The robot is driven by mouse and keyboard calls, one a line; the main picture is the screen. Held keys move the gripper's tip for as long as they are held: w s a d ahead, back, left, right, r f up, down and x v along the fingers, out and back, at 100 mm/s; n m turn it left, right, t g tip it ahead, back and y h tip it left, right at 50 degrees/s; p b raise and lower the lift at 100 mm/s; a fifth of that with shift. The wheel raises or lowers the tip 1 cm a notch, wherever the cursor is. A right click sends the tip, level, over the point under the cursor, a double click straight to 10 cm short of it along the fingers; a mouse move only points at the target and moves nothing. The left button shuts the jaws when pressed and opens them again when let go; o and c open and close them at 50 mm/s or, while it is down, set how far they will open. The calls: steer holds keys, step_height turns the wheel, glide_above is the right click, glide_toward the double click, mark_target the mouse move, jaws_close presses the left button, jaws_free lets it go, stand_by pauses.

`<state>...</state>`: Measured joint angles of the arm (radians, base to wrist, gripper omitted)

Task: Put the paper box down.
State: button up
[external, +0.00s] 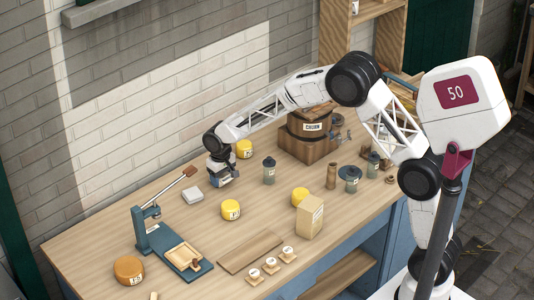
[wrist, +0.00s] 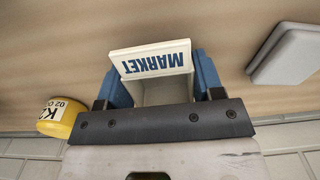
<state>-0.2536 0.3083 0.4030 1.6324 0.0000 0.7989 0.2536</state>
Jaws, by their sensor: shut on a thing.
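My gripper (external: 221,176) is at the back left part of the workbench, pointing down, between a pale grey block and a yellow round. In the wrist view its blue fingers (wrist: 163,78) are shut on a pale box marked MARKET (wrist: 152,60), which I take as the paper box. The box sits between the two fingers, its labelled face toward the camera. In the external view the gripper mostly hides the box. I cannot tell whether its underside touches the wooden top.
The pale grey block (external: 192,195) lies close by; it also shows in the wrist view (wrist: 290,48). Yellow rounds (external: 231,210) and a grey jar (external: 269,171) stand nearby. A tan carton (external: 309,218) stands near the front edge. A lever press (external: 170,243) is at left.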

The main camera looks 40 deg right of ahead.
steer(key=shift+f, duration=0.2)
steer(key=o, duration=1)
step_height(320, 180, up, 12)
steer(key=shift+r, duration=0.15)
stand_by(0.4)
stand_by(0.4)
stand_by(0.3)
